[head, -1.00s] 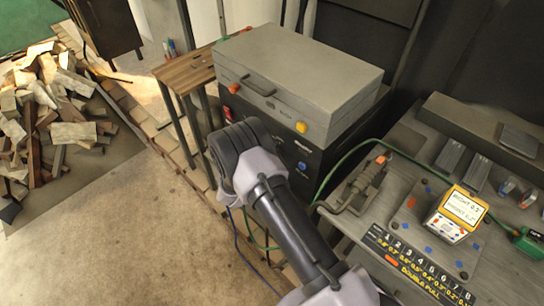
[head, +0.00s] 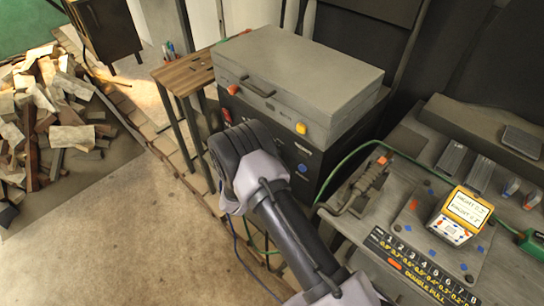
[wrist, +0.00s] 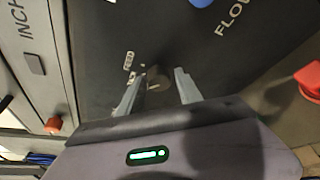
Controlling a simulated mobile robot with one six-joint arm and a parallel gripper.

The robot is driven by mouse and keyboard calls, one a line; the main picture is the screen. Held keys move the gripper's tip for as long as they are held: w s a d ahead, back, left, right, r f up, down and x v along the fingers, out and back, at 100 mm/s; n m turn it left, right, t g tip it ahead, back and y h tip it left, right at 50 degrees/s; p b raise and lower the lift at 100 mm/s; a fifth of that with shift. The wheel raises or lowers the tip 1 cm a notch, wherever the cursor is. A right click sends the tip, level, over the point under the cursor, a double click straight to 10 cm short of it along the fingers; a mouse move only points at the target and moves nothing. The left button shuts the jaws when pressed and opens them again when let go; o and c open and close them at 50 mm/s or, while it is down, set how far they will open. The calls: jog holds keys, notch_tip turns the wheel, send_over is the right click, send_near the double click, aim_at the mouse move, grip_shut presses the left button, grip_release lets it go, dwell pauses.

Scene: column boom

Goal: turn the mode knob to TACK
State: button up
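The black front panel of the machine (head: 318,160) faces my arm in the head view. It also fills most of the wrist view (wrist: 100,45). My gripper (wrist: 155,80) is open in the wrist view, its two fingers apart in front of the panel. A small dark knob-like part (wrist: 156,74) shows between the fingertips, with no clear contact. Small pale labels (wrist: 129,66) beside it are too small to read, so I cannot tell its setting. A blue knob (wrist: 200,2) stands at the top edge by the word FLOW. In the head view my arm hides the gripper and part of the panel.
A red part (wrist: 309,80) juts out at the right of the wrist view, and a smaller red one (wrist: 53,125) at the left. A grey case (head: 300,75) tops the machine. A workbench (head: 335,215) stands right, a slatted wooden stand (head: 186,72) left.

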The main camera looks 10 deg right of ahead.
jog(key=shift+o, duration=0.4)
jog(key=p+v, duration=0.5)
jog(key=v, duration=1.2)
jog(key=shift+s, duration=0.2)
jog(key=shift+a+r, duration=0.1)
jog(key=shift+r, duration=0.05)
